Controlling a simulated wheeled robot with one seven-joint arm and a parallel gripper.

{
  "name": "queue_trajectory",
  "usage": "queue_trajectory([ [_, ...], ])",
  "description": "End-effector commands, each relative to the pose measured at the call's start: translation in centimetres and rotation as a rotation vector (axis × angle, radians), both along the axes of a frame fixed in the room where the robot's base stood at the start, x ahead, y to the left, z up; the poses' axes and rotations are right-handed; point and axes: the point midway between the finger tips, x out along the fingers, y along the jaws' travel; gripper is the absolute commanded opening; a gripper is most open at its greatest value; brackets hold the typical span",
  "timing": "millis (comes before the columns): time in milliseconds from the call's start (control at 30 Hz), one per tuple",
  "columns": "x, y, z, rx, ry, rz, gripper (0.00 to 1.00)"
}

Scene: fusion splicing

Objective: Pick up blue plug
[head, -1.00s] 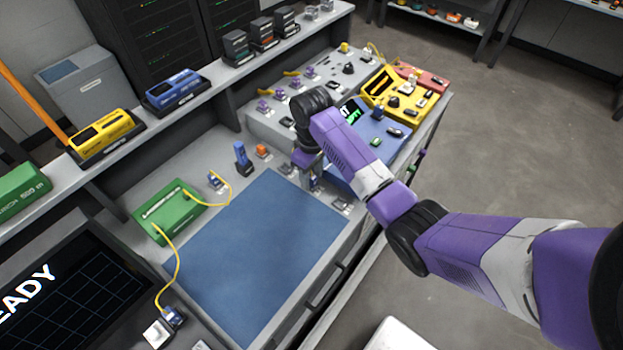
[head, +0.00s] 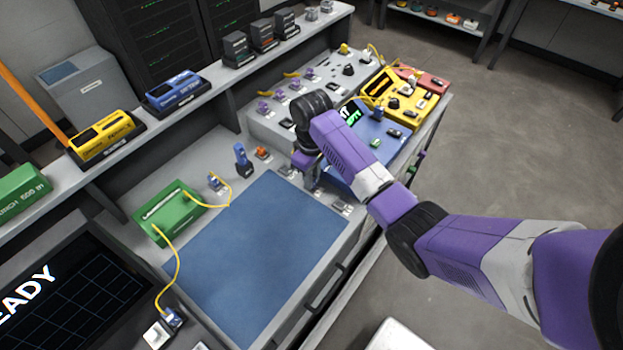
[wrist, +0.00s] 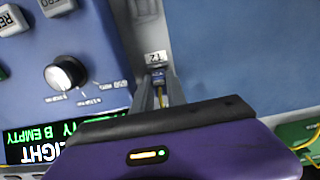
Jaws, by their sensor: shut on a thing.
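In the wrist view a small dark blue plug (wrist: 159,77) with a yellow lead sits between the two grey fingers of my gripper (wrist: 159,90), beside a label reading T2. The gripper is shut on this plug. In the head view my gripper (head: 309,178) is low at the right end of the blue mat, beside the blue tester (head: 355,165). The held plug is hidden there by the gripper. Another blue plug (head: 215,181) is on the yellow lead from the green box, and one more blue plug (head: 173,317) is at the front left.
The blue mat (head: 255,260) is clear. The green box (head: 170,212) with yellow leads is left of it. A blue upright tool (head: 241,158) and small holders stand behind it. The yellow tester (head: 400,100) and red tester (head: 428,78) are at the back right.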

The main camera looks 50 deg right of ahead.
Motion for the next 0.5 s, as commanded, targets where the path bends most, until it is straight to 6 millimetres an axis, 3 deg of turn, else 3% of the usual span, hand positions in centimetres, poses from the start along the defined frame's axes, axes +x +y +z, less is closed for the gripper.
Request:
queue_trajectory([
  [267, 0.1, -0.1, 3.3, -0.002, -0.004, 0.001, 0.0],
  [500, 0.1, 0.0, 9.3, -0.002, -0.003, 0.002, 0.0],
])
